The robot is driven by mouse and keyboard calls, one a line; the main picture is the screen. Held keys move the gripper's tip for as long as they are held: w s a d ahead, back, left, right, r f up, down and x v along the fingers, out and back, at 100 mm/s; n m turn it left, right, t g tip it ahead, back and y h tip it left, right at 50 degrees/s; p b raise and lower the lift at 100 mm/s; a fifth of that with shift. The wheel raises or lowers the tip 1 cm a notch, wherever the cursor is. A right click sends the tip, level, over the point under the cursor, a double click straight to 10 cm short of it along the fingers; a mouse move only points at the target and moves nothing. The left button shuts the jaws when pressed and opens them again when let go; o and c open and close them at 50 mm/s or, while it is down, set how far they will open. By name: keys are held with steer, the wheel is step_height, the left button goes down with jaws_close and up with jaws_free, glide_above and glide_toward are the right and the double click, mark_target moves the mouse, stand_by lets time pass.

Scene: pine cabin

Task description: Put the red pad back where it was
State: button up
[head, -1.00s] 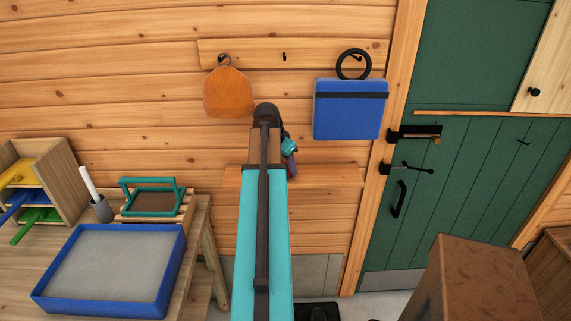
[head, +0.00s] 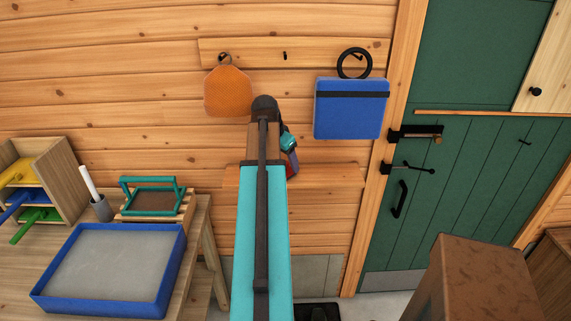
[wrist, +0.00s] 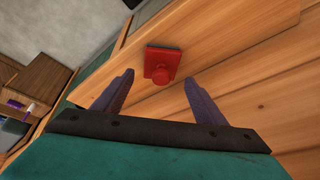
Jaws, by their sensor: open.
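An orange board (head: 228,92) and a blue pad (head: 350,112) hang on wall hooks; a middle hook (head: 285,56) is bare. A table at left holds a blue-rimmed tray (head: 108,312). A brown box (head: 480,280) stands at right before a green door (head: 450,190).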

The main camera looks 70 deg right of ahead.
steer(key=s+b+v, duration=0.1)
steer(key=b+v, duration=0.1)
steer(key=v, duration=0.7)
steer(key=shift+w+a+r, duration=0.15)
steer(key=shift+w+r, duration=0.15)
steer(key=shift+w, duration=0.15)
stand_by(0.7)
